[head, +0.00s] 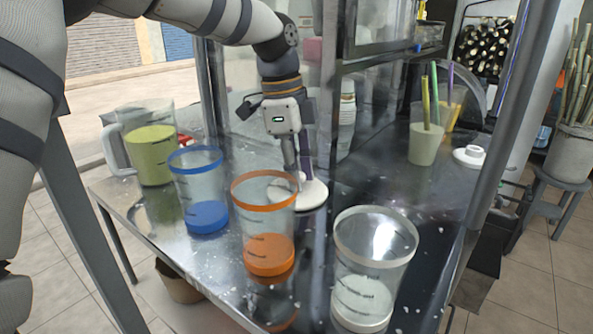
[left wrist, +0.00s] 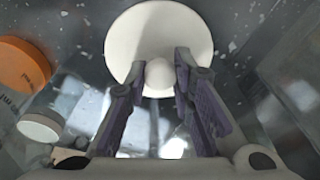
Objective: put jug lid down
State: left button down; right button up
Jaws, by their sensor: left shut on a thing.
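A round white jug lid (head: 313,196) is at the steel table (head: 400,185), behind the orange-rimmed cup. My left gripper (head: 300,176) points down and is shut on its knob. In the left wrist view the lid (left wrist: 158,28) shows as a white disc, its round knob between the fingers of my left gripper (left wrist: 160,72). The lid looks flat and at or very near the tabletop; I cannot tell if it touches. The jug (head: 151,155) with green juice stands uncovered at the left. My right gripper is not in view.
A blue-rimmed cup (head: 207,216), an orange-rimmed cup (head: 268,254) and a clear, white-rimmed cup (head: 362,295) stand along the front. A container (head: 424,150) with coloured sticks and another white lid (head: 469,156) are at the right. Bare tabletop lies between.

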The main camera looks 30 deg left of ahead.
pick_arm(q)
jog(key=c, duration=1.4)
grip_release()
jog(key=shift+f, duration=0.1)
notch_tip(320, 180, up, 12)
jog(key=a, duration=0.1)
jog(key=shift+s+a+b, duration=0.3)
jog(key=shift+s, duration=0.1)
